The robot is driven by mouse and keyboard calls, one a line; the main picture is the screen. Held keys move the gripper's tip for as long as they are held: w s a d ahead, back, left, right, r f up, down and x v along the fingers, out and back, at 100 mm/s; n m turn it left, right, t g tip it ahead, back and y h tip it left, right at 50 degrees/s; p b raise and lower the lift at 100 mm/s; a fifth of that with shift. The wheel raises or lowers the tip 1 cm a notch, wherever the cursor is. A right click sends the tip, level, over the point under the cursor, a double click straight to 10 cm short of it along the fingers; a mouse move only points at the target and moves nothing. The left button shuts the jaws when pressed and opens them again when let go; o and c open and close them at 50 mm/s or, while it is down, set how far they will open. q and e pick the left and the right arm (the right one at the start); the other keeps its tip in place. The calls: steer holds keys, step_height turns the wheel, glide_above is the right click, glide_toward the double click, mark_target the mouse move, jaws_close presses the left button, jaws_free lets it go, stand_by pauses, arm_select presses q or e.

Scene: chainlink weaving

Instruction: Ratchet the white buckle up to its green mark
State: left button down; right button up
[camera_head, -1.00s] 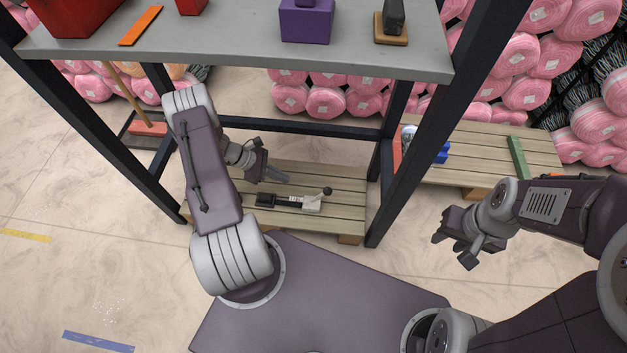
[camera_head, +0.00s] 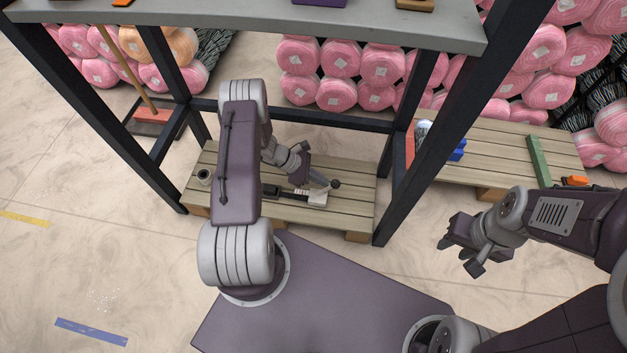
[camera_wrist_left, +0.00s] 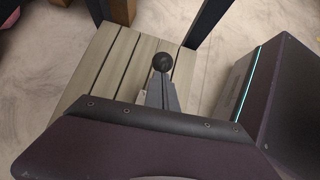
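The white buckle (camera_head: 317,198) lies on a low wooden pallet under the table, joined to a dark strap (camera_head: 270,190) on its left. A lever with a black ball knob (camera_head: 336,184) rises at its right; the knob also shows in the left wrist view (camera_wrist_left: 163,62). My left gripper (camera_head: 326,183) is just above the buckle, its grey fingers together and their tips close to the knob. I cannot tell whether they touch it. No green mark can be made out; my left arm hides part of the strap. My right gripper (camera_head: 459,256) is open and empty, away at the right.
The grey tabletop (camera_head: 250,18) and its dark legs (camera_head: 408,150) frame the space around the pallet (camera_head: 350,215). A small cup-like object (camera_head: 204,177) stands at the pallet's left. A second pallet (camera_head: 500,150) holds a green bar (camera_head: 538,158) and a blue item (camera_head: 457,151).

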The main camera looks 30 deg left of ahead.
mark_target(336, 183)
arm_select(q)
steer(key=shift+d+r, duration=0.1)
stand_by(0.3)
steer(key=shift+w+d+y+p, duration=0.2)
steer(key=shift+d+y+p, duration=0.45)
steer(key=shift+p, duration=0.3)
steer(key=d+y, duration=0.1)
steer(key=d+f+g+y+p, duration=0.1)
steer(key=w+d+f+y+p, duration=0.1)
steer(key=y, duration=0.1)
steer(key=shift+d, duration=0.35)
steer(key=shift+w+d+f+b, duration=0.25)
steer(key=shift+d+f+b, duration=0.3)
steer(key=shift+d+f, duration=0.2)
steer(key=shift+w+d+f+b, duration=0.2)
steer(key=shift+d+f+b, duration=0.4)
steer(key=shift+f, duration=0.2)
steer(key=p+v, duration=0.4)
steer(key=v, duration=0.5)
steer(key=shift+w+d+r+p, duration=0.1)
steer(key=shift+w+p, duration=0.1)
steer(key=shift+p, duration=0.1)
